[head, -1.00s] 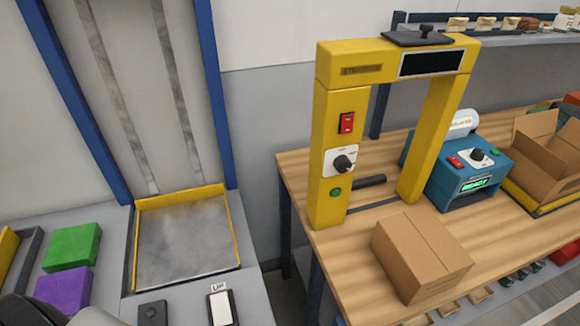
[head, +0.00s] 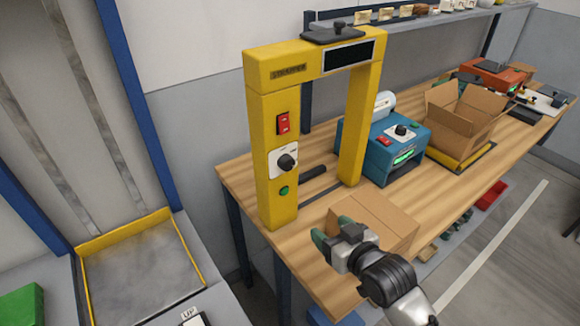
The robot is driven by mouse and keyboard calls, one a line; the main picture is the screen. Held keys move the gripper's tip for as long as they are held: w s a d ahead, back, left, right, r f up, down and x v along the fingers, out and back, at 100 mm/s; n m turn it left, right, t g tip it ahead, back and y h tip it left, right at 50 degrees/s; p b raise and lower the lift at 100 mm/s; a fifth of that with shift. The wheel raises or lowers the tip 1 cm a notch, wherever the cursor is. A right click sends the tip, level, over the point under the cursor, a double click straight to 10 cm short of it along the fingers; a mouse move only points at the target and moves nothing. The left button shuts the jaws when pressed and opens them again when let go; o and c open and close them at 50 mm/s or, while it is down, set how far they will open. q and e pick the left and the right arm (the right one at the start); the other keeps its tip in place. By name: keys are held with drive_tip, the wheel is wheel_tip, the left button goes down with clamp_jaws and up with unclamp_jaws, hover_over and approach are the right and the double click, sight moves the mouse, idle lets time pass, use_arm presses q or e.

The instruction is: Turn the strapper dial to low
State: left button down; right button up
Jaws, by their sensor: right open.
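The yellow strapper (head: 265,75) is an arch standing at the near left end of the wooden bench. Its black dial (head: 286,162) sits on a white plate on the left post, between a red switch (head: 283,123) and a green button (head: 284,191). The dial's markings are too small to read. My right gripper (head: 333,236) is open, low in front of the strapper and to the right of the dial, apart from it. It overlaps the closed cardboard box (head: 385,217) in the picture. My left gripper is not in view.
A teal machine (head: 405,135) with its own dial and an open carton (head: 465,118) stand to the right on the bench (head: 320,268). A yellow-edged metal plate (head: 140,268) lies at the left. The space left of the strapper post is clear.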

sight(289, 166)
drive_tip(key=w+a+r+n+t+y, duration=0.2)
drive_tip(key=w+a+r+y, duration=0.15)
drive_tip(key=r, duration=0.45)
drive_tip(key=p+x, duration=0.1)
drive_tip(key=x, duration=0.2)
drive_tip(key=p+x, duration=0.1)
drive_tip(key=x, duration=0.2)
drive_tip(key=f+x, duration=0.1)
drive_tip(key=x, duration=0.3)
drive_tip(key=shift+w+d+f+p, duration=0.1)
drive_tip(key=shift+w+d+p, duration=0.15)
drive_tip(key=shift+p, duration=0.15)
drive_tip(key=shift+c, duration=0.3)
drive_tip(key=c, duration=0.9)
drive_tip(key=shift+o, duration=0.2)
